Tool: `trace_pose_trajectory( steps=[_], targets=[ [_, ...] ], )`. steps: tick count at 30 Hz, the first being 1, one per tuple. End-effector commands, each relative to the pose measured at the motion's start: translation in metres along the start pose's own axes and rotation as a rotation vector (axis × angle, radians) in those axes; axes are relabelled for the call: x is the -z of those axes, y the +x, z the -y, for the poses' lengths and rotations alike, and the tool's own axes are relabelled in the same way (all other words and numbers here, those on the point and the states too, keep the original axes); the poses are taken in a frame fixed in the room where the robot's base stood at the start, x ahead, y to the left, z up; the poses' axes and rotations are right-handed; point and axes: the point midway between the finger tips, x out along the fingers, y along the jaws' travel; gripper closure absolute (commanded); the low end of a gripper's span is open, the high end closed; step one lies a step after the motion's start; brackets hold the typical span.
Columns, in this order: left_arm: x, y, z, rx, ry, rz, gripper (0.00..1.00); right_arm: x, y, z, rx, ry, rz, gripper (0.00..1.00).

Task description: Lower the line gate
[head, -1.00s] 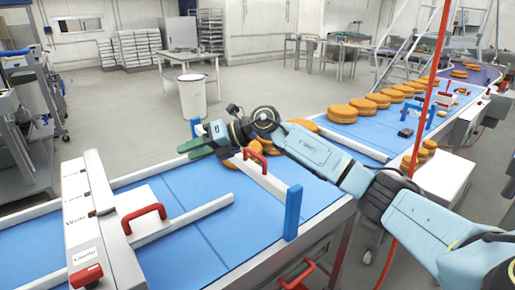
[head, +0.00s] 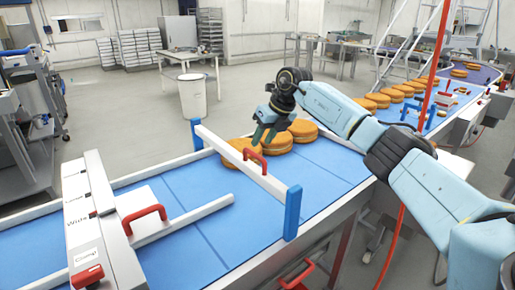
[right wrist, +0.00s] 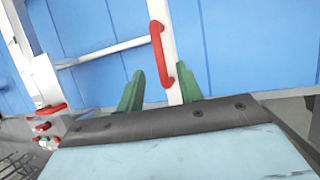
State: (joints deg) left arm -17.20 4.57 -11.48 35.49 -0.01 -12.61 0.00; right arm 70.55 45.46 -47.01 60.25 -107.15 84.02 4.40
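The line gate is a white bar (head: 228,156) across the blue conveyor, with a red handle (head: 257,159) on it and a blue post (head: 292,213) at its near end. The bar meets this post near its top. In the right wrist view the gate bar (right wrist: 163,20) and its red handle (right wrist: 157,50) lie in front of the fingers. My right gripper (head: 264,139) points down beyond the bar, above the rounds, near the handle. Its green fingers are apart, with nothing held between them; the wrist view shows the bar in the gap (right wrist: 162,90). My left gripper is out of view.
Orange rounds (head: 237,153) sit just behind the gate, and more (head: 398,93) stand farther up the belt. A white panel (head: 88,215) with labels and another red handle (head: 143,217) is at the left. A red hose hangs at the right. The belt before the gate is clear.

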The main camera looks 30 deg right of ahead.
Motion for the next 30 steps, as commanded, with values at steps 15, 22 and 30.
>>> trace_pose_trajectory(
  steps=[15, 22, 30],
  targets=[
    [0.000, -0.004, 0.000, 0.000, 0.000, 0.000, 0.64, 0.000, 0.049, 0.000, 0.000, -0.001, 0.001, 0.64],
    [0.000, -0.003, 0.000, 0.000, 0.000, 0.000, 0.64, 0.000, 0.049, 0.000, 0.000, -0.001, 0.001, 0.72],
    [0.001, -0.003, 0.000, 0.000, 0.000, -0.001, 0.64, 0.000, 0.049, 0.000, 0.000, 0.000, 0.001, 1.00]
  ],
)
